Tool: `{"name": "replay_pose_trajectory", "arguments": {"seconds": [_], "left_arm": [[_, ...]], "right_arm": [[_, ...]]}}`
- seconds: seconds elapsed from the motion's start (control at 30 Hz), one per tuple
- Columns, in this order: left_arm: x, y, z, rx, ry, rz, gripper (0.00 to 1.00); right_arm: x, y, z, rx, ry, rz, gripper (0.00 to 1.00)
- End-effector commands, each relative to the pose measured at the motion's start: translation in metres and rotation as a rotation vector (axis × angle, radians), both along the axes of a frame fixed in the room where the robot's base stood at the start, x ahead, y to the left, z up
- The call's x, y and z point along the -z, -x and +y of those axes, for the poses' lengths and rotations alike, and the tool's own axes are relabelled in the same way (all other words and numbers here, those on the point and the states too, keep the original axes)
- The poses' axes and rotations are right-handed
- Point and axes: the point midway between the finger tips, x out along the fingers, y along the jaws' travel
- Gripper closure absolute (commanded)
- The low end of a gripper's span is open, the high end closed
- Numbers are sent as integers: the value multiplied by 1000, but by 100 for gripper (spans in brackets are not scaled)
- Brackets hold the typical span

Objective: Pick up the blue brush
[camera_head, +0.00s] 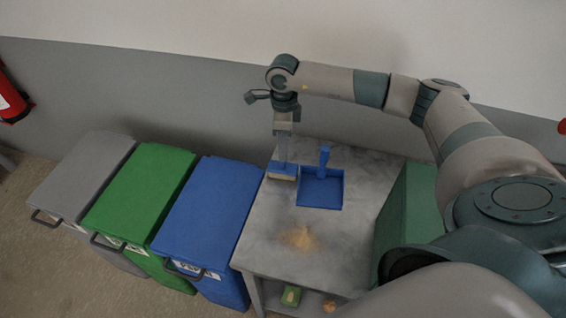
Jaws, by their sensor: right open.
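The blue brush (284,168) is on the grey table near its back left edge, with its pale bristles down. My right gripper (284,134) points down directly above the brush head, in line with it. It is open; whether its fingers touch the brush is too small to tell. A blue dustpan (320,188) with an upright handle lies just right of the brush. My left gripper is out of view.
A tan pile of crumbs (301,238) lies on the table (262,225). Blue (210,205), green (142,195) and grey (85,175) bins stand left of it. A green box-like thing (405,215) is at the right. A wall runs behind.

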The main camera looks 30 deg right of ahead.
Motion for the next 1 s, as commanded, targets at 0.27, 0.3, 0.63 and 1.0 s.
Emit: {"name": "replay_pose_trajectory", "arguments": {"seconds": [0.27,0.3,0.63,1.0], "left_arm": [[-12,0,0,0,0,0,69],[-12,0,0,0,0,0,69],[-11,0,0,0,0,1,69],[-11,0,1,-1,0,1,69]], "right_arm": [[22,0,0,0,-1,1,57],[22,0,0,-1,0,0,57],[23,0,0,-1,-1,-1,57],[22,0,0,0,-1,-1,100]]}}
